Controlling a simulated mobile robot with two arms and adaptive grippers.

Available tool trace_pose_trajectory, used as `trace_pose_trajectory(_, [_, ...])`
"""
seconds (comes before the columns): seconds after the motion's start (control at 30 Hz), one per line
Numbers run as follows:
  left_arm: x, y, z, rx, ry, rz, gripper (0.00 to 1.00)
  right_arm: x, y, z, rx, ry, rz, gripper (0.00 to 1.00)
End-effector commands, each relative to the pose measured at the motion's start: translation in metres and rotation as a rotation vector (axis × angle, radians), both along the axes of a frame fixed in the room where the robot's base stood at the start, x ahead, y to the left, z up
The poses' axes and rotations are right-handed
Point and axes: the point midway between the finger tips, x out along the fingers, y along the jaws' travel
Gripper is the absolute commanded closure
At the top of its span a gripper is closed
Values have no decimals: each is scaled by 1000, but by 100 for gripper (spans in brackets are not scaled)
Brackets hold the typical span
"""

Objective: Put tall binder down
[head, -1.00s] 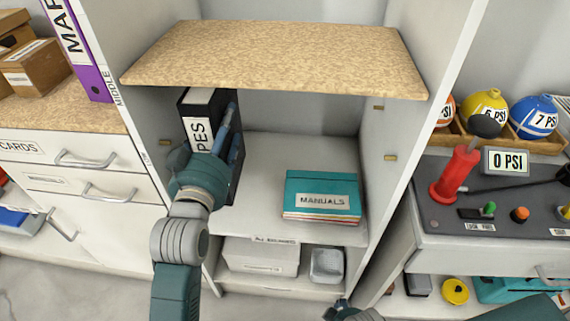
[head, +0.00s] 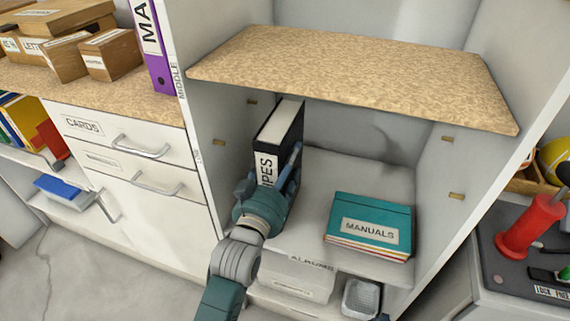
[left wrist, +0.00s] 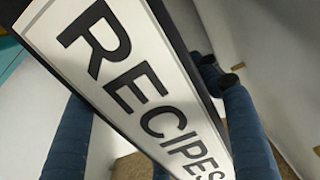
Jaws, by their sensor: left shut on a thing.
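The tall binder (head: 279,135) is black with a white spine label. It is upright, leaning slightly in the picture, in the left part of the cabinet's middle compartment, below the speckled board. My left gripper (head: 278,187) is shut on it from the front and covers its lower part. In the left wrist view the binder's RECIPES label (left wrist: 140,85) fills the middle, between the blue fingers of my gripper (left wrist: 160,130). The binder's bottom is hidden, so I cannot tell whether it touches the shelf (head: 325,165).
A teal MANUALS stack (head: 370,226) lies to the right on the same shelf. The speckled board (head: 350,80) is close above. A purple binder (head: 151,45) stands on the counter left of the cabinet wall. Bare shelf shows between and behind the binder and manuals.

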Motion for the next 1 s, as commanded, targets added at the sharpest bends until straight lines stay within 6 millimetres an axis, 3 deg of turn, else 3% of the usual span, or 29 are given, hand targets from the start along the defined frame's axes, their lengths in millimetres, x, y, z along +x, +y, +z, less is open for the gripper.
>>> trace_pose_trajectory(0.33, [0,0,1,-2,-8,0,82,0,0,1,0,-1,0,7])
trace_pose_trajectory(0.37, [0,0,-1,-1,-2,0,31,0,0,2,0,-1,0,7])
trace_pose_trajectory(0.43, [0,0,-1,-1,-2,0,18,0,0,2,-1,-1,0,7])
trace_pose_trajectory(0.8, [-1,0,2,0,-1,0,18,1,0,3,0,-4,-1,7])
trace_pose_trajectory(0.9, [-13,4,1,0,1,0,18,1,0,1,1,-4,0,7])
trace_pose_trajectory(1.0, [-32,10,1,0,1,-1,18,-1,1,-17,0,14,2,7])
